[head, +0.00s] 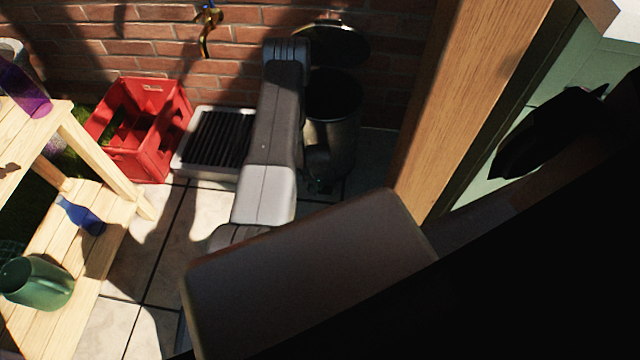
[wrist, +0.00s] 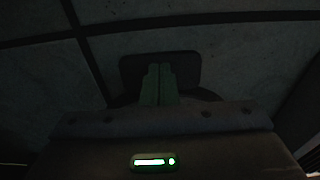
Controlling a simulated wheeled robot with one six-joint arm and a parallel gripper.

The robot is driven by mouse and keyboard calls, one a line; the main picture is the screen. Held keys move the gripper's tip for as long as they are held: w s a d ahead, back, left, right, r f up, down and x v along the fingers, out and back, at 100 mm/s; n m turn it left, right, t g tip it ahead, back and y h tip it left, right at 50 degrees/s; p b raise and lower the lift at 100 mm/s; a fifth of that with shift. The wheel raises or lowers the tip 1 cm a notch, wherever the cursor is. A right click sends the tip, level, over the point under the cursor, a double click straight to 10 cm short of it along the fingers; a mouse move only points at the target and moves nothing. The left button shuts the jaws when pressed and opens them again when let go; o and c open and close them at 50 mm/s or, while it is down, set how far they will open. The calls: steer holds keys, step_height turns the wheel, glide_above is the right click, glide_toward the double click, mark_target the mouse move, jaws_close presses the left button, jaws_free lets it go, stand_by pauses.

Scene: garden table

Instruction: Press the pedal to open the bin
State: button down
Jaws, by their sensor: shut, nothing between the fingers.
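The bin (head: 340,130) is a dark metallic cylinder against the brick wall in the head view, partly behind my arm. Its round lid (head: 338,45) is raised at the back, and the dark mouth shows below it. In the wrist view, a dark rounded plate that looks like the pedal (wrist: 187,68) lies low over the floor. My gripper (wrist: 158,68) is shut and empty, with its fingertips over the plate; they appear to touch it. The bin's foot and the pedal cannot be made out clearly in the head view.
A red crate (head: 150,125) and a boot tray with a dark ribbed top (head: 213,140) stand left of the bin. A wooden post (head: 470,85) rises at right. A wooden shelf (head: 110,215) holds a green mug (head: 38,283) and a blue bottle (head: 82,214). Tiled floor lies between.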

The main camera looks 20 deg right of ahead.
steer(key=shift+s+a+r, duration=0.2)
steer(key=shift+s+a, duration=0.2)
steer(key=shift+s, duration=0.3)
steer(key=shift+s+a+r, duration=0.15)
steer(key=shift+s+a, duration=0.25)
steer(key=shift+s, duration=0.25)
step_height(320, 180, up, 14)
steer(key=s+p, duration=0.1)
steer(key=p, duration=0.4)
steer(key=shift+a+f, duration=0.15)
steer(key=shift+a, duration=0.2)
steer(key=shift+s, duration=0.1)
steer(key=f+b, duration=0.1)
steer(key=f, duration=0.2)
steer(key=f+b, duration=0.1)
steer(key=f, duration=0.2)
steer(key=f+b, duration=0.1)
steer(key=f, duration=0.2)
steer(key=shift+w+d+f, duration=0.15)
steer(key=shift+w+d, duration=0.1)
steer(key=shift+w, duration=0.15)
steer(key=r, duration=0.1)
steer(key=w+d+r+p, duration=0.1)
steer(key=r, duration=0.1)
steer(key=w+r, duration=0.1)
steer(key=r, duration=0.1)
steer(key=shift+w+d, duration=0.2)
steer(key=shift+w, duration=0.05)
